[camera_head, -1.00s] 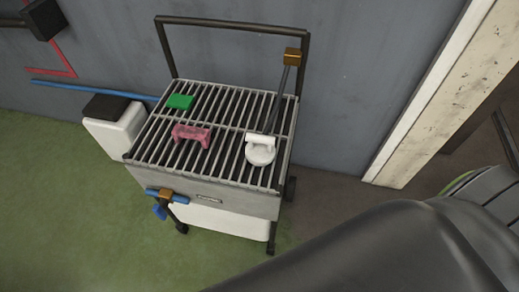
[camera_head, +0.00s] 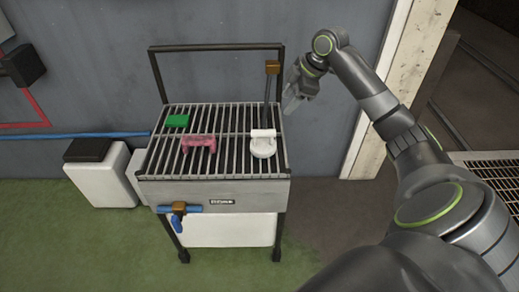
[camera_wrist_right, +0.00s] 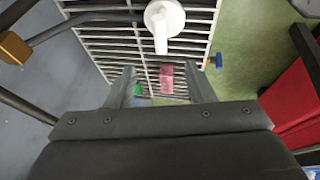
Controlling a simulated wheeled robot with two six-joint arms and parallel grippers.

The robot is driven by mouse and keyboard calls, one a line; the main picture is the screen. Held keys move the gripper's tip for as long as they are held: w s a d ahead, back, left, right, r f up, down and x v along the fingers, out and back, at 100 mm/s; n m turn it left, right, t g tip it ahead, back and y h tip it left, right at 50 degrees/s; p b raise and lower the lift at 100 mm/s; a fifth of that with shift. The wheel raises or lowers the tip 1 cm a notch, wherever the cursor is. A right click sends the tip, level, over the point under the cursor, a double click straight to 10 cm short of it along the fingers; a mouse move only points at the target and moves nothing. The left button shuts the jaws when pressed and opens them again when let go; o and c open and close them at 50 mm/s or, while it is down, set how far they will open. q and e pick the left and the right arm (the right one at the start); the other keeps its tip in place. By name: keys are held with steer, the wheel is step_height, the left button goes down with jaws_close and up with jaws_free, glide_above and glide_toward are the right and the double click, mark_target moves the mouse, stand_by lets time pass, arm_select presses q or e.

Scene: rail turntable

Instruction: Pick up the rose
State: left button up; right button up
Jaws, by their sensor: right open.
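I see no flower; a white round piece with a short handle (camera_head: 263,146) sits on the right side of a slatted rack, and I cannot tell if it is the rose. A pink handle-shaped block (camera_head: 198,143) lies left of it, and a green block (camera_head: 177,121) at the back left. My right gripper (camera_head: 291,103) is in the air beside the rack's back right corner, apart from these things. In the right wrist view, its jaws (camera_wrist_right: 161,76) are open and empty, with the white piece (camera_wrist_right: 165,20) beyond them. My left gripper is out of view.
The slatted rack (camera_head: 217,163) tops a legged wash stand with a dark back frame (camera_head: 215,47). A dark post with a brown block (camera_head: 271,68) rises at its back right. A blue tap (camera_head: 178,215) is on the front. A white bin (camera_head: 103,178) stands left.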

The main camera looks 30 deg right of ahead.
mark_target(265, 133)
steer(key=x, duration=1.2)
steer(key=shift+d, duration=0.25)
steer(key=shift+p+x, duration=0.45)
steer(key=shift+x, duration=2.4)
steer(key=shift+s, duration=0.1)
steer(key=shift+c, duration=0.2)
steer(key=shift+r, duration=0.1)
jaws_close()
